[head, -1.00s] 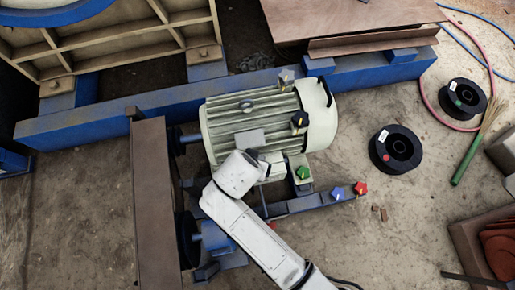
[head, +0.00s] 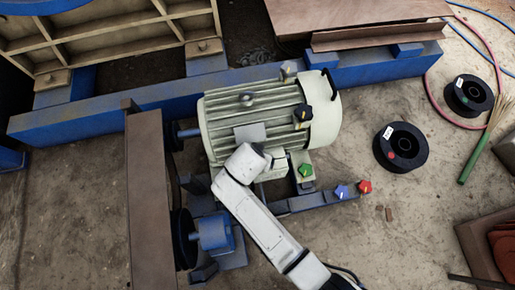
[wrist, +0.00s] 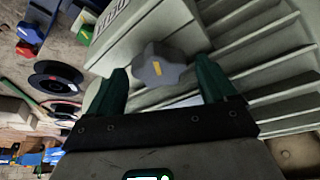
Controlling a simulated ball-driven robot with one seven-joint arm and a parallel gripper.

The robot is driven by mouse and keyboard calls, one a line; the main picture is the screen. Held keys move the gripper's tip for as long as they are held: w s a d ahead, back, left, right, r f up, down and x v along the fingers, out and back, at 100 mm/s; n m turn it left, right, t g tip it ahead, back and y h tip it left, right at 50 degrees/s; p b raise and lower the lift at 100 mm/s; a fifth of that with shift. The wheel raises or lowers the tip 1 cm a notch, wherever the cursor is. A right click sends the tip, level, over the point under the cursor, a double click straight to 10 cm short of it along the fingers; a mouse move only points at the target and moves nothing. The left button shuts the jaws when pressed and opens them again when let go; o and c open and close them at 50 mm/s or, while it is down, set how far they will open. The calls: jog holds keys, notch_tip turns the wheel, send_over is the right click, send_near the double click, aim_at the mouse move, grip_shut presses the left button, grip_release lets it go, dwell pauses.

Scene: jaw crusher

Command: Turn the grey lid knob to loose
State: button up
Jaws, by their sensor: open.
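My fingers are hidden there, and I cannot tell which grey part is this knob.
Other knobs are near: a black one (head: 303,113) on the motor, a green one (head: 305,170) beside it, and a blue one (head: 341,191) and a red one (head: 364,187) on a bar. Black spools (head: 417,158) lie at right. A brown beam (head: 150,210) stands at left.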

jog(key=c, duration=1.1)
jog(key=shift+o, duration=0.2)
jog(key=shift+r+n+p, duration=0.1)
jog(key=shift+n+p, duration=0.2)
jog(key=shift+p, duration=0.1)
jog(key=n+y+p, duration=0.1)
jog(key=n+p, duration=0.2)
jog(key=shift+d+r+n+y, duration=0.15)
jog(key=shift+n+y, duration=0.15)
jog(key=shift+y, duration=0.1)
jog(key=n+y+p, duration=0.1)
jog(key=n+p, duration=0.3)
jog(key=n, duration=0.1)
jog(key=shift+d+g+y, duration=0.1)
jog(key=shift+g+y, duration=0.3)
jog(key=n, duration=0.2)
jog(key=n+g+y+p, duration=0.1)
jog(key=n, duration=0.2)
jog(key=shift+w+d+f, duration=0.1)
jog(key=shift+w+f, duration=0.1)
jog(key=n+g+y, duration=0.1)
jog(key=n+g, duration=0.1)
jog(key=n, duration=0.3)
jog(key=shift+b, duration=0.4)
